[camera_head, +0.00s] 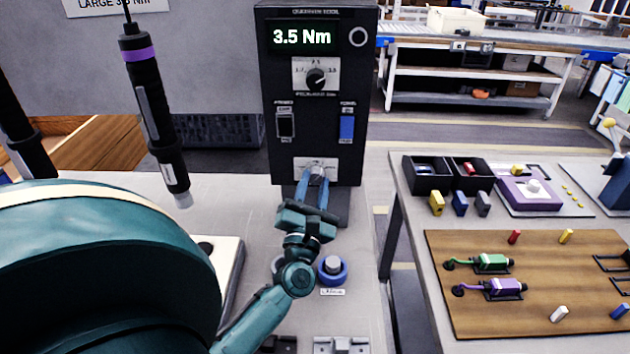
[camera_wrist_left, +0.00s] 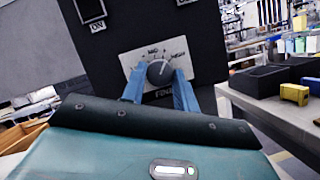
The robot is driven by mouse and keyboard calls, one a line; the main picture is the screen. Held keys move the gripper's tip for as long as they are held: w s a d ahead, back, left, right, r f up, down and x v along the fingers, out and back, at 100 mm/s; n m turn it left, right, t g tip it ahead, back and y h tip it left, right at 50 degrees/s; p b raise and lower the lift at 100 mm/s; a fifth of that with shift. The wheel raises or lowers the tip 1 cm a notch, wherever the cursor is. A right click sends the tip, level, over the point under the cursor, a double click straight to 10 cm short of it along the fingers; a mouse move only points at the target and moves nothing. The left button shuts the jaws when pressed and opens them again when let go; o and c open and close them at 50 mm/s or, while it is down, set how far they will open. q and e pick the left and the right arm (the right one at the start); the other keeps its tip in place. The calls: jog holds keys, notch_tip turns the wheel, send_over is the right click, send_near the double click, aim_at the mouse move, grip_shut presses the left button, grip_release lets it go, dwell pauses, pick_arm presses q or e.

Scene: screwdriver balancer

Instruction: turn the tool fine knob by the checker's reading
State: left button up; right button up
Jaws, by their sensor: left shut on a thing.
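The black checker box (camera_head: 313,100) stands upright on the bench. Its display (camera_head: 303,37) reads "3.5 Nm" in light digits. Below it are a dial knob (camera_head: 316,77), a black switch (camera_head: 285,124) and a blue switch (camera_head: 347,127). A lower knob (camera_wrist_left: 159,72) sits on a white plate marked up to HIGH, with a label partly hidden below. My left gripper (camera_head: 313,180) reaches this lower knob and its blue fingers are shut on it, one on each side. The wrist view (camera_wrist_left: 159,88) shows the same grip. A dark screwdriver with a purple band (camera_head: 148,95) hangs at the left. My right gripper is not in view.
A blue ring with a grey centre (camera_head: 333,269) sits on the bench near my arm. The right-hand table holds black bins (camera_head: 447,174), a purple fixture (camera_head: 527,191) and a wooden board (camera_head: 450,311) with green and purple tools. A gap separates the two tables.

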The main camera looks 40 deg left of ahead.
pick_arm(q)
jog(key=shift+r+m+h+p, duration=0.2)
jog(key=shift+m+h+p, duration=0.4)
jog(key=shift+m, duration=0.5)
jog(key=shift+s+a+m+h+p, duration=0.1)
jog(key=shift+m+h+p, duration=0.5)
jog(key=shift+m, duration=0.6)
jog(key=shift+f+m+p, duration=0.1)
jog(key=shift+m+p, duration=0.2)
jog(key=shift+m, duration=0.3)
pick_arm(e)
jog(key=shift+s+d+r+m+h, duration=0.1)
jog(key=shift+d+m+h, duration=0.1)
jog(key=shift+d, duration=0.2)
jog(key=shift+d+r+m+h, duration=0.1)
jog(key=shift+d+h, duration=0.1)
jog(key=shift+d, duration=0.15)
pick_arm(q)
jog(key=o, duration=1)
jog(key=shift+c, duration=0.2)
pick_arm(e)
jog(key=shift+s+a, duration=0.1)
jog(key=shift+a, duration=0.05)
